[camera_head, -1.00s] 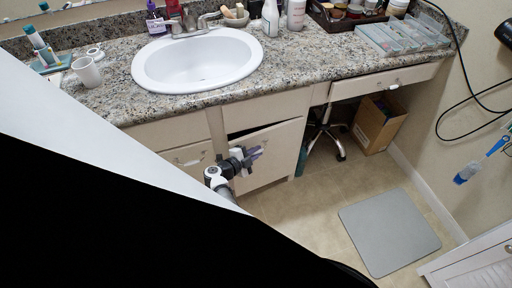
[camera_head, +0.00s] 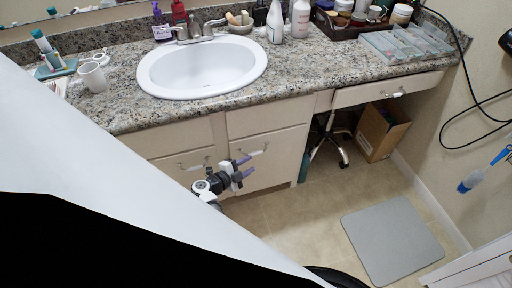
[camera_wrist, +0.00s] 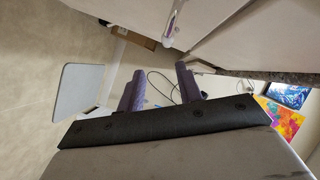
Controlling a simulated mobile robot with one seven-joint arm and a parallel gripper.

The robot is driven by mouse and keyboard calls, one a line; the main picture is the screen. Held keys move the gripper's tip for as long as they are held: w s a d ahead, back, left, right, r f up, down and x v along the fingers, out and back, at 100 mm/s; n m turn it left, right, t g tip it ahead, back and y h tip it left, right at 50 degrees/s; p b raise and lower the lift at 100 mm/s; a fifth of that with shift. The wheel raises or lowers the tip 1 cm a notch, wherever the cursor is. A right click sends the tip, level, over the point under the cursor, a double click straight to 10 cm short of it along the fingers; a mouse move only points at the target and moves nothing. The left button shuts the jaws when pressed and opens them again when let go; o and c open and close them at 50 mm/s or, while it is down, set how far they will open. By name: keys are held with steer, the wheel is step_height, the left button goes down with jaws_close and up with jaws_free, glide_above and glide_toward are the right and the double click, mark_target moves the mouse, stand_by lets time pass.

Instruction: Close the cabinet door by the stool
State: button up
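The cream cabinet door (camera_head: 282,163) by the stool (camera_head: 330,142) is below the sink, on the right of the pair, with a pale handle near its top. It looks flush with the cabinet front, with no dark gap visible along its top edge. My gripper (camera_head: 242,170) is just in front of its left part, with purple fingers apart and nothing between them. In the wrist view my gripper (camera_wrist: 160,85) shows the same spread, empty fingers. A cream panel with a handle (camera_wrist: 173,22) is above them. I cannot tell whether a finger touches the door.
A granite counter with a white sink (camera_head: 202,64) is above the doors. A cardboard box (camera_head: 380,130) stands right of the stool. A grey mat (camera_head: 392,240) lies on the tile floor. Floor between the cabinet and mat is clear.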

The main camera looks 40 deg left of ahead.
steer(key=v, duration=0.7)
steer(key=shift+s+r, duration=0.15)
steer(key=shift+s, duration=0.1)
steer(key=shift+a, duration=0.15)
